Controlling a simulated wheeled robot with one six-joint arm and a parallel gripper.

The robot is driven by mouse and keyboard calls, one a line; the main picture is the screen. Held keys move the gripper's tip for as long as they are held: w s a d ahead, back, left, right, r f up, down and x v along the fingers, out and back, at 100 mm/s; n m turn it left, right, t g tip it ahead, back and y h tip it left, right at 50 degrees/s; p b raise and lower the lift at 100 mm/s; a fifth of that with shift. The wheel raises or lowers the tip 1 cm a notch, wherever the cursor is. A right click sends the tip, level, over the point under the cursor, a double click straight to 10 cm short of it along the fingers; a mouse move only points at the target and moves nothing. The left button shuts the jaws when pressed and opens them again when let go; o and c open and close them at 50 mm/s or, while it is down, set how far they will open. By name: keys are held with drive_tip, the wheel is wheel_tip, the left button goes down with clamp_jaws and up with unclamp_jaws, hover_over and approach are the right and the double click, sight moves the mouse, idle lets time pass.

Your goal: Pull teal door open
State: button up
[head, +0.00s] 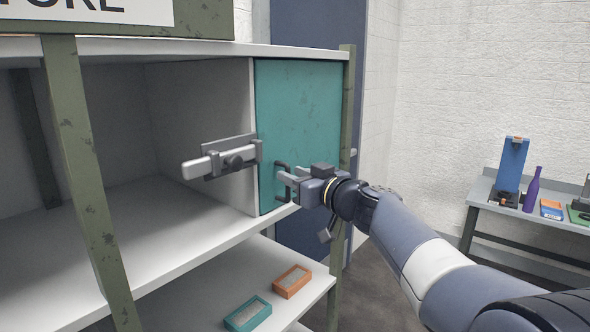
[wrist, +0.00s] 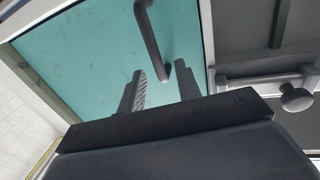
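The teal door (head: 300,115) closes the right-hand bay of the shelf unit and looks shut. It fills much of the wrist view (wrist: 85,60). Its dark bar handle (head: 279,190) is upright near the door's lower left edge; the handle also shows in the wrist view (wrist: 152,40). My gripper (head: 284,180) is at the handle, reaching in from the right. In the wrist view, my gripper's fingers (wrist: 160,75) are apart, with the handle's near end between or just ahead of their tips. I cannot tell whether they touch it.
A grey sliding bolt (head: 222,160) with a knob (wrist: 297,98) sits left of the door and sticks out leftward. An orange tray (head: 292,270) and a teal tray (head: 248,302) rest on the lower shelf. A side table (head: 490,193) with a purple bottle (head: 532,190) stands at right.

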drive_tip(key=shift+w+a, duration=0.1)
drive_tip(key=shift+w, duration=0.05)
clamp_jaws()
idle(0.4)
